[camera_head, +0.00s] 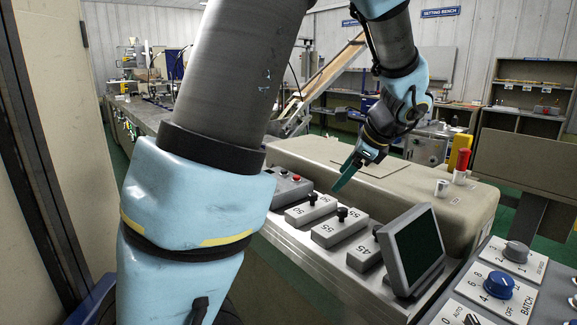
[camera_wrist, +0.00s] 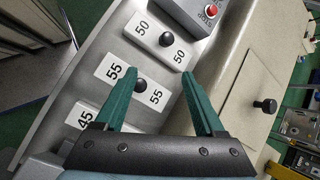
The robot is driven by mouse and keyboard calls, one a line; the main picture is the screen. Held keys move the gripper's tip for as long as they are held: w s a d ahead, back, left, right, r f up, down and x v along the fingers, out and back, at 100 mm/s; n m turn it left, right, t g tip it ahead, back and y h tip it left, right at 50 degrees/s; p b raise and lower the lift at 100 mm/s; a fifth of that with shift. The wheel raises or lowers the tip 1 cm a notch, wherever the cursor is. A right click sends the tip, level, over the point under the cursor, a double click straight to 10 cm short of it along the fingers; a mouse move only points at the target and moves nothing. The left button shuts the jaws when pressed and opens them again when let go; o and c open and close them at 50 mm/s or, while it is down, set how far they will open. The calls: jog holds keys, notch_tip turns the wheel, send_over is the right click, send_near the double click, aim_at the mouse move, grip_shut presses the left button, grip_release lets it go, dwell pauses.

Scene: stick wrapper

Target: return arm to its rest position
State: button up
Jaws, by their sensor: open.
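My arm reaches over the machine, and my gripper (camera_head: 345,177) hangs above the row of numbered plates in the head view. In the wrist view its two green fingers (camera_wrist: 158,88) are spread apart with nothing held between them. Below them is the plate marked 55 (camera_wrist: 115,72), with its black knob (camera_wrist: 139,85) seen between the fingers. The plate marked 50 (camera_wrist: 157,25) lies beyond the fingers, and the plate marked 45 (camera_wrist: 85,118) is partly hidden by my gripper. I cannot tell the exact gap between fingertips and plates.
A tilted dark screen (camera_head: 412,250) stands right of the plates. A control panel (camera_head: 510,275) with knobs is at lower right. A red stop button (camera_wrist: 212,10) sits beyond the 50 plate.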

jog(key=s+a+f+n+g+h, duration=0.2)
jog(key=s+a+f+n, duration=0.25)
jog(key=a+n, duration=0.55)
jog(key=s+a+f+n+g+h, duration=0.15)
jog(key=s+a+f+n, duration=0.3)
jog(key=a+n, duration=0.55)
notch_tip(320, 180, down, 8)
jog(key=s+b, duration=0.2)
jog(key=b, duration=0.6)
jog(key=shift+s+d+f+n+h, duration=0.15)
jog(key=shift+s+d+n+h, duration=0.05)
jog(key=shift+s+n+h, duration=0.25)
jog(key=shift+g, duration=0.25)
